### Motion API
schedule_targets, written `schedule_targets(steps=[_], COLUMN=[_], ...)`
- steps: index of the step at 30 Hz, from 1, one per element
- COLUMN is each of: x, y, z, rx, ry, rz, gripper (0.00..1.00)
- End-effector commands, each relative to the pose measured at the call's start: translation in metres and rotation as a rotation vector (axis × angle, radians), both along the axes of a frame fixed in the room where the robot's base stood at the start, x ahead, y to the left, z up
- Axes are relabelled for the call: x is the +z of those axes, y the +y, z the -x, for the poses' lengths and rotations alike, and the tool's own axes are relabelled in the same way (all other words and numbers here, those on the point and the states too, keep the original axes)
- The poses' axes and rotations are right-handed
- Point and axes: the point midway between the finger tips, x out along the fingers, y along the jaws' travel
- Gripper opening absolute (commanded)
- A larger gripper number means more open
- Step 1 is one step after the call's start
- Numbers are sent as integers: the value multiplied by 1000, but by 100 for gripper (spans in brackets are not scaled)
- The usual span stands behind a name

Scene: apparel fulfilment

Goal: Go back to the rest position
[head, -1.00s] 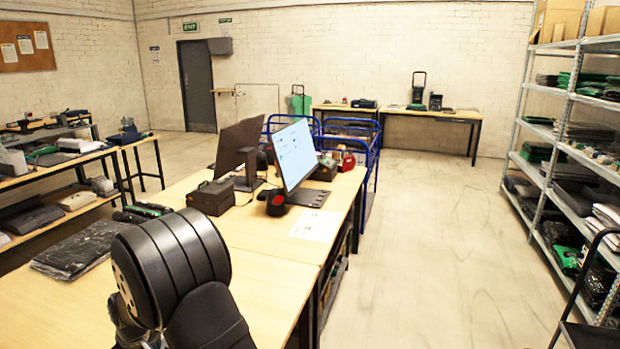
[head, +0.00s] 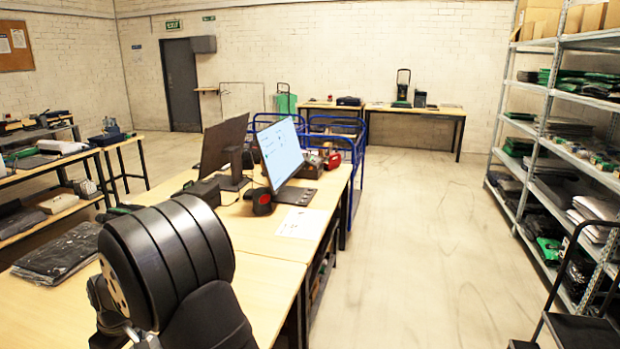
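My arm's dark, rounded joint fills the lower left of the head view, above the near wooden table (head: 262,290). My gripper is not in view, so its fingers and anything in them cannot be seen. A dark plastic-wrapped garment pack (head: 62,252) lies flat on the table, left of my arm.
Two monitors (head: 280,150) and a black-and-red scanner (head: 262,202) stand on the table, with a paper sheet (head: 296,222) beside them. A blue-railed cart (head: 358,165) is behind. A metal shelf (head: 548,130) and a black step stool (head: 580,328) stand right. The aisle floor (head: 410,250) is clear.

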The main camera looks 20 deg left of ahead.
Motion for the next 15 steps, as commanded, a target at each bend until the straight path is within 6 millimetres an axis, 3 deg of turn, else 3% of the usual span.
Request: schedule_targets(steps=[15], x=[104], y=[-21], z=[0], rx=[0], ry=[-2], rz=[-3], gripper=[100])
